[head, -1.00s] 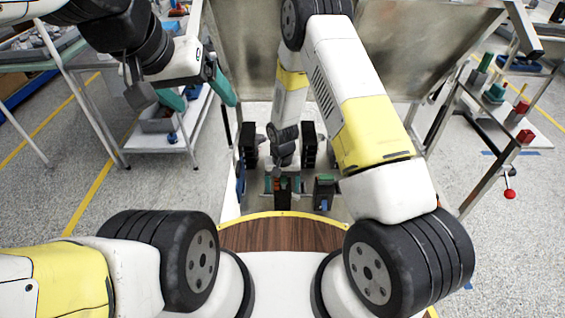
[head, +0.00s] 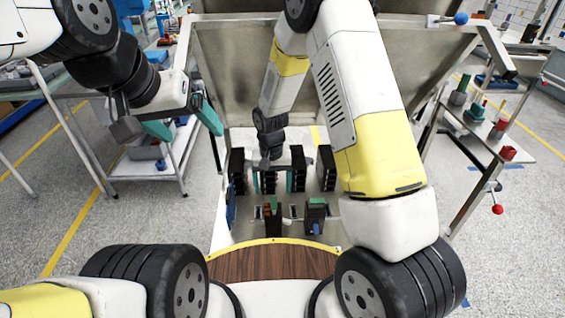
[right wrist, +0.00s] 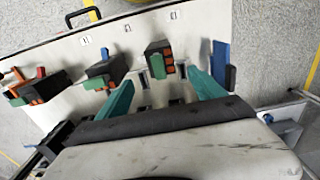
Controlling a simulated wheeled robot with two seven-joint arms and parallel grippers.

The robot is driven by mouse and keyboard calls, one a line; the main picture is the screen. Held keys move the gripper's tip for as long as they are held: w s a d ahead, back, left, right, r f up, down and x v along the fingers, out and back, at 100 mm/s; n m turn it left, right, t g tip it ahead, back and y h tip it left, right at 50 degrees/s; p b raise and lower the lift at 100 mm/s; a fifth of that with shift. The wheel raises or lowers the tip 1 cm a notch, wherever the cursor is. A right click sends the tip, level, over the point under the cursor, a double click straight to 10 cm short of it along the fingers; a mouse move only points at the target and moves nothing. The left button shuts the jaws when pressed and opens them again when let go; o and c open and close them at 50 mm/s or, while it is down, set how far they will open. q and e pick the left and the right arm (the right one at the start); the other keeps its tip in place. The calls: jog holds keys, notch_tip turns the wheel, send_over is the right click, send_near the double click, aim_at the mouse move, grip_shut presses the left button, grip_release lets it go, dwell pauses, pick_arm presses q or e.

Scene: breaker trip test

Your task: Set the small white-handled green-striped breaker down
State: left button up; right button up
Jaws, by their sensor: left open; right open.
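A small dark breaker with a green stripe and orange terminals (head: 272,218) stands on the pale board, left of a blue-handled one. The right wrist view shows it (right wrist: 160,55) beyond and between my open fingertips; no white handle can be made out. My right gripper (head: 273,185) is open and empty, with teal fingers apart, behind this breaker near the black blocks. Its fingers also show in the right wrist view (right wrist: 160,79). My left gripper (head: 187,132) is open and empty at upper left, away from the board.
A green-topped, blue-handled breaker (head: 315,213) stands to the right; a red-handled one (right wrist: 40,85) shows in the wrist view. Several black blocks (head: 326,168) stand behind. A blue piece (head: 231,205) is at the board's left edge. A metal panel (head: 235,70) rises behind.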

jog(key=s+d+r+t+y, duration=0.1)
jog(key=s+d+r, duration=0.15)
jog(key=r, duration=0.55)
jog(key=s+d+r+t, duration=0.1)
jog(key=d+r, duration=0.2)
jog(key=r, duration=0.4)
jog(key=s+d+r+t+y, duration=0.1)
jog(key=d+r, duration=0.2)
jog(key=r, duration=0.5)
jog(key=s+d+r+t, duration=0.1)
jog(key=s+d+r, duration=0.1)
jog(key=s+r, duration=0.3)
jog(key=s+d+r+t, duration=0.2)
jog(key=s+r, duration=0.4)
jog(key=s, duration=0.4)
jog(key=shift+d+n, duration=0.3)
jog(key=shift+d, duration=0.5)
jog(key=shift+s+d, duration=0.1)
jog(key=shift+s, duration=0.05)
